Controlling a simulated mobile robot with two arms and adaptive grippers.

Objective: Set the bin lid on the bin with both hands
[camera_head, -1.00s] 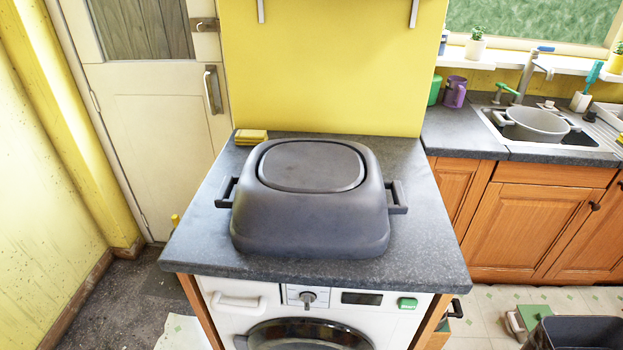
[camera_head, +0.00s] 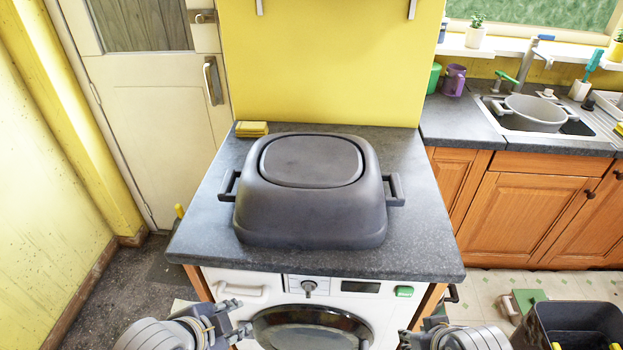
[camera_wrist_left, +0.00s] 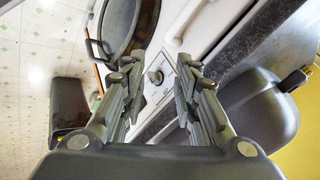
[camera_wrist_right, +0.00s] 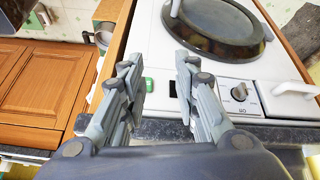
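The dark grey bin lid (camera_head: 310,210), a domed cover with a handle on each side, rests on the worktop above the washing machine. The lid also shows at the right of the left wrist view (camera_wrist_left: 262,108). The dark open bin (camera_head: 575,325) stands on the floor at the lower right, partly cut off, with yellow bits at its rim. My left gripper (camera_head: 240,310) is open and empty in front of the washing machine, below and left of the lid. My right gripper (camera_wrist_right: 160,66) is open and empty in front of the machine's right side; only part of it shows in the head view.
The washing machine (camera_head: 262,290) stands under the grey worktop (camera_head: 420,245). Yellow sponges (camera_head: 252,129) lie at the worktop's back left. A pot (camera_head: 535,113) stands in the sink at the right. A green and white item (camera_head: 522,302) lies on the floor beside the bin.

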